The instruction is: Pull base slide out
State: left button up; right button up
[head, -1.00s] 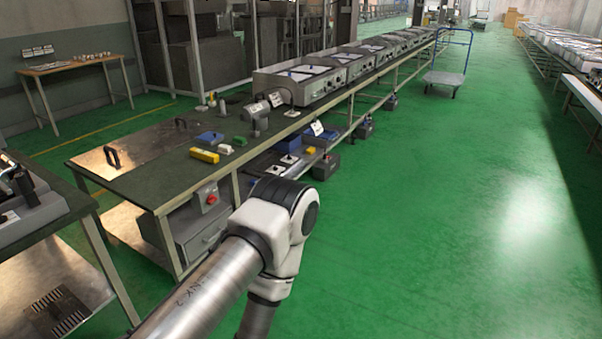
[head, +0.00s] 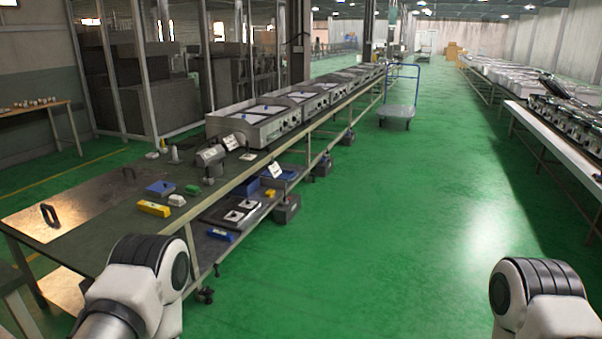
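I cannot tell for sure whether this plate is the base slide. Only white and black joints of my arms show, at the bottom left and bottom right. Both grippers are out of view, and neither arm part visibly touches the plate.
A yellow block (head: 154,208), a blue block (head: 160,187) and a grey clamp-like device (head: 211,156) stand on the bench. Metal units (head: 255,125) line its far part. A blue-handled cart (head: 397,111) stands in the aisle. The green floor (head: 370,230) ahead is clear.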

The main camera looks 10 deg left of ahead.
aim_at(246, 213)
jog(key=i, duration=3.3)
jog(key=i+u, duration=0.1)
jog(key=i, duration=0.55)
jog(key=i+l+u, duration=0.1)
jog(key=i, duration=0.55)
